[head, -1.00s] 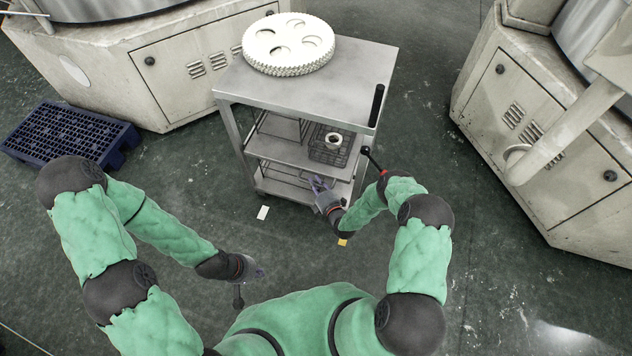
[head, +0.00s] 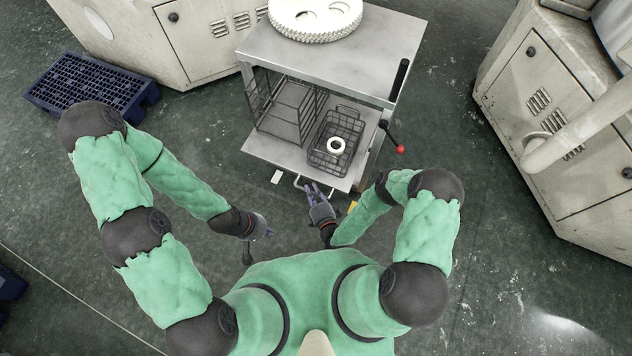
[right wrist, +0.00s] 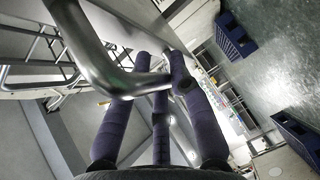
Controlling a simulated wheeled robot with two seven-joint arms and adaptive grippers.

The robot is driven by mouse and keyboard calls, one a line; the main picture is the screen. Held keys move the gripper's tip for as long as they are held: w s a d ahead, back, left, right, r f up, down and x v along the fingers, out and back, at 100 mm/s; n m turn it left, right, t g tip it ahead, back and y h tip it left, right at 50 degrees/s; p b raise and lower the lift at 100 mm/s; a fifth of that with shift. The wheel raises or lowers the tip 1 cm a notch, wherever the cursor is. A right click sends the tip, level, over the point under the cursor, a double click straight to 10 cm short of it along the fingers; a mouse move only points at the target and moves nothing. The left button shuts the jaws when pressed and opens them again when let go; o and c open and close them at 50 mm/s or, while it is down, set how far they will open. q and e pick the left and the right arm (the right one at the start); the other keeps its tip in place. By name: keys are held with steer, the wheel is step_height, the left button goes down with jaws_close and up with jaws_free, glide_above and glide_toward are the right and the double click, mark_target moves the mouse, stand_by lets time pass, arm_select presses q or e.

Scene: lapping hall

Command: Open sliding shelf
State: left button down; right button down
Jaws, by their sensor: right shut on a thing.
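The sliding shelf (head: 268,150) is a grey metal plate drawn well out of the front of the cart (head: 320,55). It carries a wire rack (head: 285,110) on its left and a wire basket (head: 350,135) with a white ring (head: 336,146) inside on its right. My right gripper (head: 314,190) is at the shelf's front edge, shut on the shelf's bar handle (head: 298,184). The right wrist view shows the thick metal handle (right wrist: 80,35) running between my purple fingers (right wrist: 160,95). My left gripper (head: 264,232) hangs empty, apart from the cart; its finger opening is unclear.
A white gear-like disc (head: 315,18) lies on the cart's top. A lever with a red knob (head: 400,149) sticks out at the cart's right side. Pale machines (head: 570,120) stand on both sides, and a blue pallet (head: 90,82) lies at left. The floor nearby is mostly clear.

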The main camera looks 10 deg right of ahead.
steer(key=shift+s+a+f, duration=0.1)
steer(key=shift+s+a, duration=0.05)
steer(key=shift+s, duration=0.15)
steer(key=c, duration=1.4)
jaws_free()
steer(key=shift+s, duration=0.1)
steer(key=shift+v, duration=5.9)
